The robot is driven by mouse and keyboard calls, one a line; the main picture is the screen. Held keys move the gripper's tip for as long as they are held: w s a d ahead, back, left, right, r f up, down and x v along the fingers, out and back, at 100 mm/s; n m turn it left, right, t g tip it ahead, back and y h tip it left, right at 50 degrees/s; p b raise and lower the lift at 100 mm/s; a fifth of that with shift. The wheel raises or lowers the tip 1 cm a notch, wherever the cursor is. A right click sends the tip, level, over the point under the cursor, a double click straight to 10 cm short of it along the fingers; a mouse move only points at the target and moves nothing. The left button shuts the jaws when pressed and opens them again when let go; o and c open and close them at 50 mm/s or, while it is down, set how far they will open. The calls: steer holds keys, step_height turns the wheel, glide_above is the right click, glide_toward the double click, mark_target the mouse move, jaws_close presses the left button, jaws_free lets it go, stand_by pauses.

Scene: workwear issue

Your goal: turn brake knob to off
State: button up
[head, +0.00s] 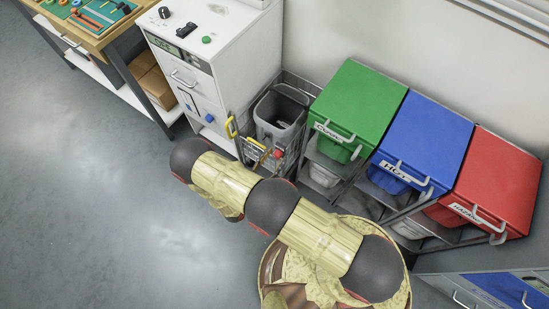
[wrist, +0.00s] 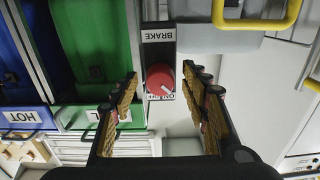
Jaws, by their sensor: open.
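The brake knob (wrist: 160,79) is a round red dial on a dark plate in the wrist view. A white mark on it points to the lower right of that picture. The knob also shows as a small red spot in the head view (head: 278,154). My gripper (wrist: 160,71) is open and empty, with one finger on each side of the knob in the picture. I see no clear contact, and cannot tell the depth gap.
A grey bin (head: 280,112) stands beside the knob, with a yellow handle (head: 231,127) near it. Green (head: 360,100), blue (head: 425,135) and red (head: 500,175) lidded bins stand to the right. A white cabinet (head: 205,60) is at left. Open floor (head: 90,190) lies at left.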

steer(key=c, duration=0.3)
steer(key=c, duration=0.8)
steer(key=shift+c, duration=0.3)
steer(key=shift+m, duration=0.3)
steer(key=m, duration=0.4)
steer(key=shift+b, duration=0.35)
steer(key=m, duration=0.4)
steer(key=m+b, duration=0.1)
steer(key=m, duration=0.8)
steer(key=shift+m, duration=0.3)
